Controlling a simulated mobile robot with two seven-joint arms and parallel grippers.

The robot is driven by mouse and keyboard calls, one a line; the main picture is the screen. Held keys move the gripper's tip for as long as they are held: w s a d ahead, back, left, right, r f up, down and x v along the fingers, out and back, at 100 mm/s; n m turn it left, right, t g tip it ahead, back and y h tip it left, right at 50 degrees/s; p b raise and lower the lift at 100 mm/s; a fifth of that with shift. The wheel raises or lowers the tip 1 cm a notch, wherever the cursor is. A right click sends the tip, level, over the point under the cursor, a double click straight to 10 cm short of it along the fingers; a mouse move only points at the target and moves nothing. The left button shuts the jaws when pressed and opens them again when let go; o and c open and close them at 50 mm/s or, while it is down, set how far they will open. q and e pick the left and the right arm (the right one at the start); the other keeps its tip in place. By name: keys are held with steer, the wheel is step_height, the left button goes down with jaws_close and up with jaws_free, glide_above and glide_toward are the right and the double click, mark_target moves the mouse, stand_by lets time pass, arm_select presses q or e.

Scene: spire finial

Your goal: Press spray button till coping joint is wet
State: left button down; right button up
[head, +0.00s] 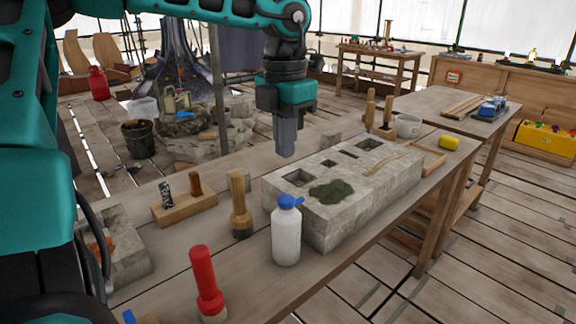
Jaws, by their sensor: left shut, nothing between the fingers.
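A white bottle with a blue spray top (287,232) stands upright on the bench in front of a long pale stone block (345,215). The block has several cut recesses and a thin tan strip (382,163) on top. A dark greenish patch (332,191) lies on the block's near top face; I cannot tell whether it is moss or wetness. Which line is the coping joint is not clear. My left gripper (286,148) points down, shut and empty, above the far edge of the block, behind the bottle and apart from it. My right gripper is out of view.
Near the bottle stand a wooden-handled brush (240,205) and a red cylindrical tool (208,285). A wooden holder (184,208) with tools is to the left. A white bucket (408,126) and yellow object (449,142) sit past the block. The bench front edge is close right of the bottle.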

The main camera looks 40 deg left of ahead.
arm_select(q)
steer(key=shift+r, duration=2.05)
